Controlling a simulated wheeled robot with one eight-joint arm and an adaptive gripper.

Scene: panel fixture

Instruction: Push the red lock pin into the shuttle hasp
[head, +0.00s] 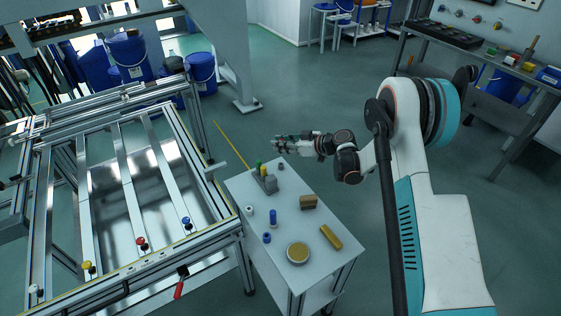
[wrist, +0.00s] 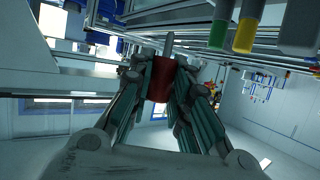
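In the wrist view the red lock pin (wrist: 160,80) is a red cylinder with a thin grey shaft pointing away from my gripper (wrist: 162,82). The fingers are closed on its two sides. In the head view my gripper (head: 284,145) is above the far end of the small grey table, to the right of the panel fixture; the pin is too small to make out there. A red handle (head: 179,289) hangs from a dark bracket (head: 183,271) on the fixture's front rail. I cannot tell which part is the shuttle hasp.
The fixture frame (head: 190,250) carries yellow, red and blue knobs. The small table (head: 232,187) holds green (head: 258,165) and yellow (head: 263,171) pegs by a grey block, blue cylinders (head: 273,216), a round tin (head: 298,252) and a yellow bar (head: 331,237). Open floor lies beyond.

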